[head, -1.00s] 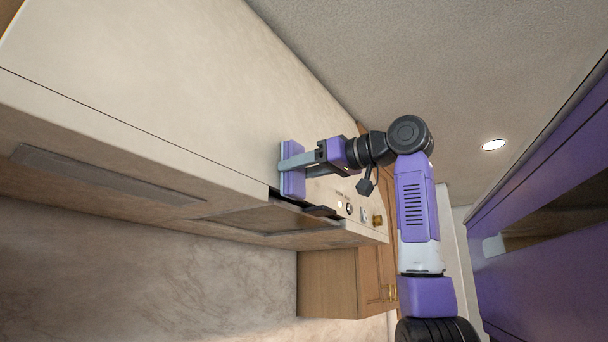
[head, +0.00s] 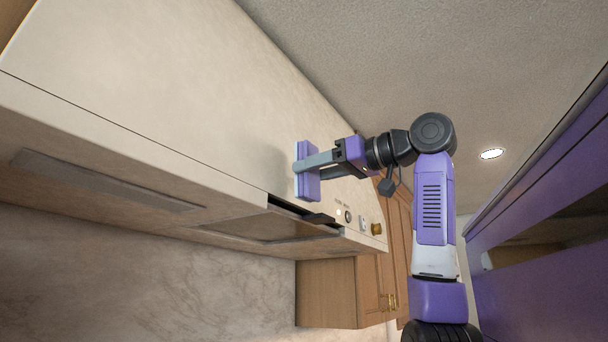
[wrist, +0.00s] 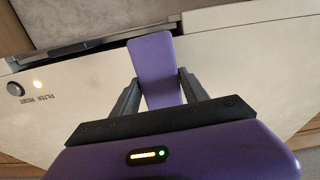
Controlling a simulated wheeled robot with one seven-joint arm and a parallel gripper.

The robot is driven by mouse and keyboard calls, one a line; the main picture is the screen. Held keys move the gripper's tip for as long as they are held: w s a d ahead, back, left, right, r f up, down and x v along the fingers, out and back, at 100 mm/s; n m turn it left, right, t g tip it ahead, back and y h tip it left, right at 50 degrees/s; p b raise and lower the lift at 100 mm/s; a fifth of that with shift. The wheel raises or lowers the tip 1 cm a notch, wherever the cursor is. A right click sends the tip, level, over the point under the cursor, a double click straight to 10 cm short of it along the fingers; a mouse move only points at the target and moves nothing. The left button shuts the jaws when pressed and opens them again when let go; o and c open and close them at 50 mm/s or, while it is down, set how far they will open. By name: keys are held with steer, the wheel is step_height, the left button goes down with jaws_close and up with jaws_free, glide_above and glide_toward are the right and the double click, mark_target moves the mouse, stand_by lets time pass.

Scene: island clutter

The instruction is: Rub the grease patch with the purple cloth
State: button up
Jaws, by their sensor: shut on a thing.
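The purple cloth (head: 302,182), a flat block-like pad, is gripped in my gripper (head: 312,168) in front of the pale range hood (head: 190,110). In the wrist view the cloth (wrist: 155,58) shows between the two grey fingers of my gripper (wrist: 158,82). A soft shadow lies on the hood to the left of the cloth, and the cloth looks a little apart from the hood face. I cannot make out a grease patch in either view; the cloth and gripper may cover part of the face.
A dark open slot with a black tab (head: 320,218) is at the hood's lower edge. A wooden cabinet (head: 335,292) is below. A purple cabinet (head: 530,225) stands at the right, with free room between.

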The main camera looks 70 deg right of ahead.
steer(key=shift+s+a, duration=0.15)
steer(key=shift+s, duration=0.45)
steer(key=shift+s, duration=0.1)
steer(key=shift+v, duration=1.55)
steer(key=shift+a+r, duration=0.1)
steer(key=shift+r, duration=0.05)
steer(key=shift+p+x, duration=0.7)
steer(key=shift+x, duration=2.9)
steer(key=shift+f+p+x, duration=0.2)
steer(key=shift+p+x, duration=0.2)
steer(key=shift+x, duration=0.65)
steer(key=shift+d, duration=0.2)
